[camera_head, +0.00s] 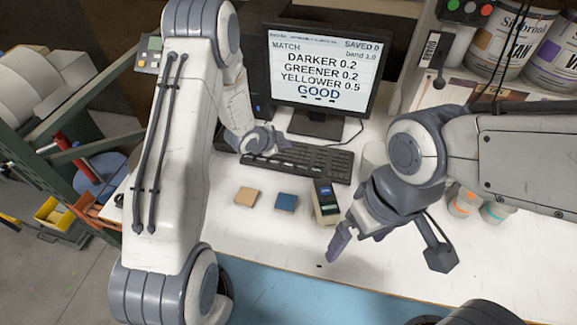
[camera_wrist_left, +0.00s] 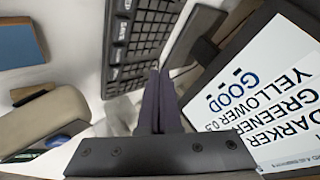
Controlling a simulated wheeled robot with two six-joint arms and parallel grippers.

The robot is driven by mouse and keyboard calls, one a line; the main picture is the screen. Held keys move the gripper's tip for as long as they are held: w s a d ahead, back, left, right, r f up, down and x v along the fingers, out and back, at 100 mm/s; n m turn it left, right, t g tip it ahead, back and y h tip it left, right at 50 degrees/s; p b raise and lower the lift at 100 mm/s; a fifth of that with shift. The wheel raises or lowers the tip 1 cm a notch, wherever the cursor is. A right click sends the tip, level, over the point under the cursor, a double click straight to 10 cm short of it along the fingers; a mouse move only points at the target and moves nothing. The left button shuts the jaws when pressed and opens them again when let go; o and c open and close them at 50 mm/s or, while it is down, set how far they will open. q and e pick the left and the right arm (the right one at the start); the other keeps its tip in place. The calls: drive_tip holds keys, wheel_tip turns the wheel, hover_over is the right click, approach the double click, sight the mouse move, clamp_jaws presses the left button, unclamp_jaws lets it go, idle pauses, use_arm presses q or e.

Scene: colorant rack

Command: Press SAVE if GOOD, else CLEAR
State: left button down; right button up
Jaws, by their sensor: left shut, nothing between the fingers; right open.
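The monitor (camera_head: 320,68) stands at the back of the table. Its screen reads MATCH, DARKER 0.2, GREENER 0.2, YELLOWER 0.5 and GOOD, with SAVED 0 at top right. The black keyboard (camera_head: 310,160) lies in front of it. My left gripper (camera_head: 284,144) is shut and empty at the keyboard's back left part. In the left wrist view its closed fingertips (camera_wrist_left: 160,72) lie beside the keyboard (camera_wrist_left: 140,35); contact cannot be told. My right gripper (camera_head: 345,240) is open and empty over the table's front.
A tan swatch (camera_head: 246,196), a blue swatch (camera_head: 286,202) and a handheld meter (camera_head: 325,203) lie in front of the keyboard. Small colorant jars (camera_head: 464,201) stand behind my right arm. Large paint cans (camera_head: 500,40) stand at back right. The white table's front is clear.

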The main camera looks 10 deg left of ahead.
sight(286, 166)
use_arm(q)
wheel_tip(286, 166, down, 6)
drive_tip(key=b, duration=0.4)
drive_tip(key=shift+f, duration=0.25)
drive_tip(key=shift+f+b, duration=0.3)
drive_tip(key=shift+b, duration=0.1)
idle(1.2)
drive_tip(key=shift+f+b, duration=0.4)
drive_tip(key=shift+b, duration=0.05)
drive_tip(key=shift+f+b, duration=0.4)
drive_tip(key=shift+b, duration=0.05)
idle(0.5)
drive_tip(key=shift+r, duration=0.15)
drive_tip(key=shift+r+p, duration=0.5)
drive_tip(key=shift+r, duration=0.2)
